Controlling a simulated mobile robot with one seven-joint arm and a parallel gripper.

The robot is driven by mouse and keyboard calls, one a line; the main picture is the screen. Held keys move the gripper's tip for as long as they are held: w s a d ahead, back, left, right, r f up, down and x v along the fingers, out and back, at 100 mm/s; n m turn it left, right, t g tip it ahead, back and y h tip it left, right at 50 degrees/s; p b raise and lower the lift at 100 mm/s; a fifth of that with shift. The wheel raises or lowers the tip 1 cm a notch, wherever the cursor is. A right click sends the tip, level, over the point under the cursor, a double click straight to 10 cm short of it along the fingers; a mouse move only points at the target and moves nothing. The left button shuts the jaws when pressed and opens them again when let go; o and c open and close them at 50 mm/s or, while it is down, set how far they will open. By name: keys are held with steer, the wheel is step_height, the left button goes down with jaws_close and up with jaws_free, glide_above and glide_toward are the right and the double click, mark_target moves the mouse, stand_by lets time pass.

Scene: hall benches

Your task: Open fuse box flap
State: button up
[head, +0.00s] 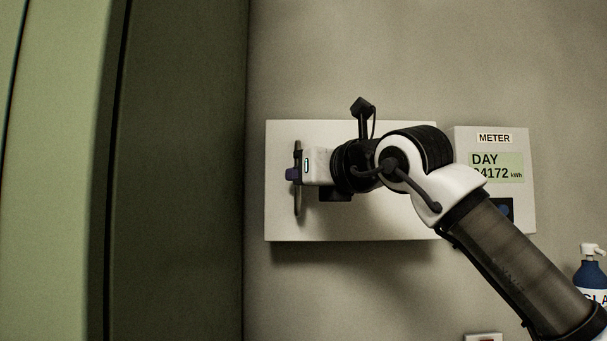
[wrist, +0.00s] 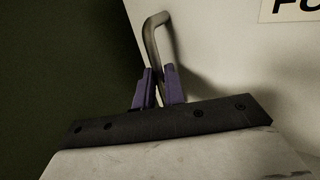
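The fuse box (head: 400,223) is a wide white box on the wall in the head view. Its white front flap (wrist: 215,45) fills the right of the wrist view, with part of a label reading "FU" (wrist: 290,8). A grey bar handle (head: 298,205) stands upright near the flap's left edge; its bent upper end (wrist: 155,22) shows in the wrist view. My gripper (head: 293,174) reaches it from the right. Its purple fingers (wrist: 158,86) sit close on both sides of the bar and appear shut on it. The flap looks closed; my arm hides its middle.
A meter (head: 527,200) reading "DAY" hangs just right of the box, partly behind my arm. A green cabinet (head: 180,170) stands close on the left. A blue pump bottle (head: 590,272) is at lower right. Bare wall lies above and below the box.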

jaws_close()
